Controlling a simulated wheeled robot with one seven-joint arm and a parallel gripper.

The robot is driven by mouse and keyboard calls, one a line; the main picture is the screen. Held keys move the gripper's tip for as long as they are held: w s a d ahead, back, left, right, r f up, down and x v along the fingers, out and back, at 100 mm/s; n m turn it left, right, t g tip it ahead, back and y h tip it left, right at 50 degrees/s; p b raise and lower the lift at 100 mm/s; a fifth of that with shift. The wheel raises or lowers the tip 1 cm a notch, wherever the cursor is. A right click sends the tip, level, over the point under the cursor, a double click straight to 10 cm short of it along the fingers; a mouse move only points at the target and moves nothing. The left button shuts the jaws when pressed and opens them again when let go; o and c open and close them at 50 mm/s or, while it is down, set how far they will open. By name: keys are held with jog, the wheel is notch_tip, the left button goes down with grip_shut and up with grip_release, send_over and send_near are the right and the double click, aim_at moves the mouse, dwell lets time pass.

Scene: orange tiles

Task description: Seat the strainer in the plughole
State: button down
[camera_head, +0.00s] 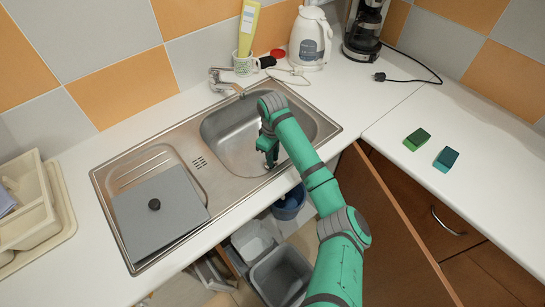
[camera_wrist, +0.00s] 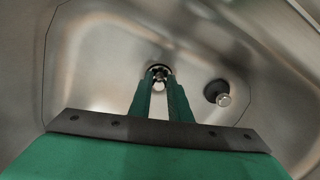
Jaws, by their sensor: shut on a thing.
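The steel sink bowl (camera_head: 225,126) holds my gripper (camera_head: 269,160), which is low inside it, toward its front. In the wrist view my gripper (camera_wrist: 160,84) is shut on a small shiny metal piece, the strainer (camera_wrist: 159,82), held at the fingertips. A dark round ring, apparently the plughole (camera_wrist: 152,70), shows right behind the strainer. Whether the strainer is in the hole or above it, I cannot tell. The fingers hide part of both. In the head view my gripper hides the strainer.
A dark round piece with a metal knob (camera_wrist: 217,93) sits in the bowl, right of my fingers. A grey board with a black knob (camera_head: 170,222) covers part of the drainer. The tap (camera_head: 222,80), mug (camera_head: 243,64) and kettle (camera_head: 310,38) stand behind the bowl.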

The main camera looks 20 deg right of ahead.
jog(key=c, duration=1.6)
grip_release()
jog(key=shift+f, duration=0.1)
jog(key=shift+c, duration=0.2)
notch_tip(320, 180, up, 12)
jog(key=shift+w, duration=0.1)
